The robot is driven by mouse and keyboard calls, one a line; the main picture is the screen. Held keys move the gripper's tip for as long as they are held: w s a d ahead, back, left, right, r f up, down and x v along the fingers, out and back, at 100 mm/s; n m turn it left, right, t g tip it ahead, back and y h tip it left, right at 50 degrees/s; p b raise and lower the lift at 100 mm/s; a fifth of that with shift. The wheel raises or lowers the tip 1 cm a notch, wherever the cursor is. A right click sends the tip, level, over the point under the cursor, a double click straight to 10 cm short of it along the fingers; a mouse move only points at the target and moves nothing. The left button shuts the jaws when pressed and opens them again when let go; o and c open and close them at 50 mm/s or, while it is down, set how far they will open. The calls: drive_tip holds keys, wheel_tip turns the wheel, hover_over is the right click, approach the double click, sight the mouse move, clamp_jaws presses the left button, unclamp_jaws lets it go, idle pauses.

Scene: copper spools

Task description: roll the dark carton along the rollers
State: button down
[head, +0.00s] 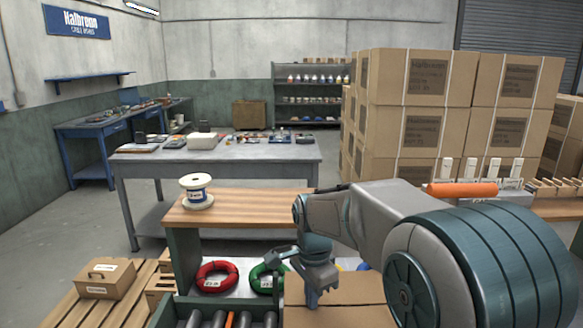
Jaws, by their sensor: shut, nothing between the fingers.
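A brown carton (345,317) shows at the bottom centre, cut off by the frame's lower edge, with a seam across its top. It looks like the carton of the task, though it is only medium brown. Grey rollers (252,321), with an orange one among them, show just left of it; whether they run under it is hidden. My gripper (312,298) points down over the carton's far left part, shut and empty. I cannot tell whether its fingertips touch the carton.
A wooden-topped bench (243,210) behind bears a white spool (196,192); red (217,265) and green (258,278) coils lie on its lower shelf. A small labelled carton (104,278) sits on slats at left. Stacked cartons (420,85) stand behind my arm at right.

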drive_tip(key=a+p, duration=0.3)
drive_tip(key=a, duration=1.2)
drive_tip(key=shift+s+a+f, duration=0.2)
drive_tip(key=shift+a+f, duration=0.05)
drive_tip(key=shift+f, duration=0.15)
idle(0.5)
idle(0.4)
wheel_tip(320, 180, up, 8)
drive_tip(key=p, duration=0.6)
drive_tip(key=shift+w+r, duration=0.2)
drive_tip(key=shift+r, duration=0.05)
